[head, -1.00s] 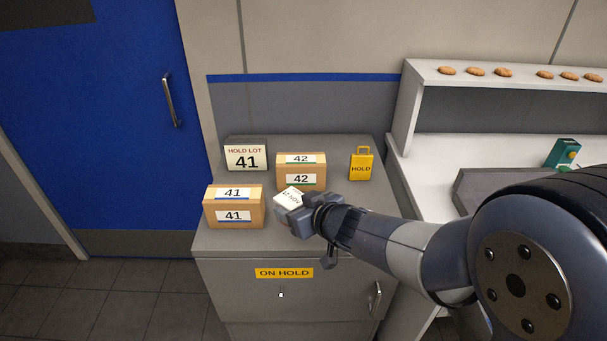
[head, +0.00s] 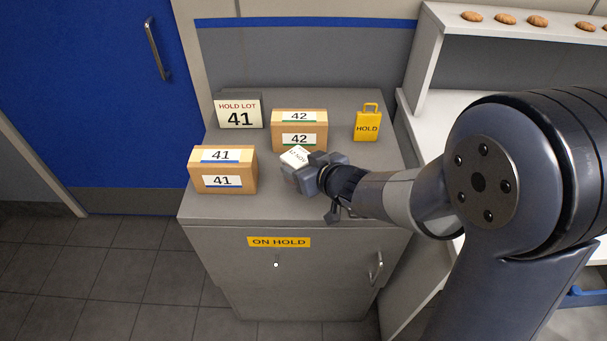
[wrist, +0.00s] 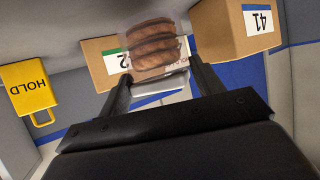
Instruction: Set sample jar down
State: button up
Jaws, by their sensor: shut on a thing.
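The sample jar (wrist: 156,50) is clear, with several brown biscuits stacked inside. Its white labelled top (head: 295,155) shows in the head view. My gripper (head: 300,170) is shut on the jar, with a finger on each side of it in the wrist view (wrist: 158,85). The jar is over the grey cabinet top (head: 268,202), in front of the box marked 42 (head: 299,131) and to the right of the box marked 41 (head: 223,169). I cannot tell whether its base touches the surface. My gripper hides part of the jar in the head view.
A HOLD LOT 41 sign (head: 239,113) stands at the back left, and a yellow HOLD tag (head: 367,123) at the back right. The cabinet's front middle is clear. A white shelf with biscuits (head: 538,21) is to the right.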

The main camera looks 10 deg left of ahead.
jog(key=shift+f, duration=1.45)
jog(key=shift+f+b, duration=0.1)
jog(key=shift+b, duration=0.2)
jog(key=shift+f, duration=0.15)
jog(key=o, duration=1)
jog(key=shift+r, duration=0.2)
jog(key=shift+d+r, duration=0.15)
jog(key=shift+p+v, duration=1.15)
jog(key=shift+v, duration=4.7)
jog(key=shift+s, duration=0.1)
